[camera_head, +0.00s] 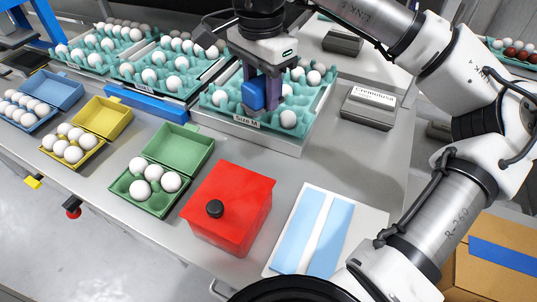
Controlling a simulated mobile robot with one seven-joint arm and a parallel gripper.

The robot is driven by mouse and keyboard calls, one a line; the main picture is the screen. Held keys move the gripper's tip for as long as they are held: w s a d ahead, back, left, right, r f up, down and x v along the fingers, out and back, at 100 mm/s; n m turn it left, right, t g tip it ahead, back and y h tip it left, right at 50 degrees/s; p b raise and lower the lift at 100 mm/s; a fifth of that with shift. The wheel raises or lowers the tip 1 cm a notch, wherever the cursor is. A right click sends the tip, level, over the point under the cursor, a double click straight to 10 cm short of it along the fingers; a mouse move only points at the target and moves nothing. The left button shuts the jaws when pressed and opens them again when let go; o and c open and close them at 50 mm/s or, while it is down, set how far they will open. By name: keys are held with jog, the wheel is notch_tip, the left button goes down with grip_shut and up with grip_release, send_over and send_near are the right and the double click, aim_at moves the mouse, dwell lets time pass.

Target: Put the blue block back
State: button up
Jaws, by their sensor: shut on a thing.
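My gripper (263,93) points down over the teal egg tray labelled Size M (219,113), in the upper middle of the head view. It is shut on a small blue block (253,96), which shows between and in front of the purplish fingers. The block is among the white eggs in that tray. I cannot tell whether its underside touches the tray or an egg. The fingers hide part of the block and some of the tray behind it.
More teal trays of white eggs (115,68) stand to the left. Open blue (66,90), yellow (104,118) and green (185,148) cartons hold eggs. A red box with a black knob (240,205) and a white board with blue panels (318,228) lie nearer. Bare table lies between them.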

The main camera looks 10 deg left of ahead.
jog(key=shift+w+f, duration=0.1)
jog(key=shift+f, duration=0.35)
jog(key=p, duration=0.3)
send_near(264, 172)
notch_tip(264, 172, down, 5)
jog(key=shift+f, duration=0.5)
jog(key=shift+f, duration=0.2)
jog(key=o, duration=1.1)
jog(key=shift+r, duration=0.1)
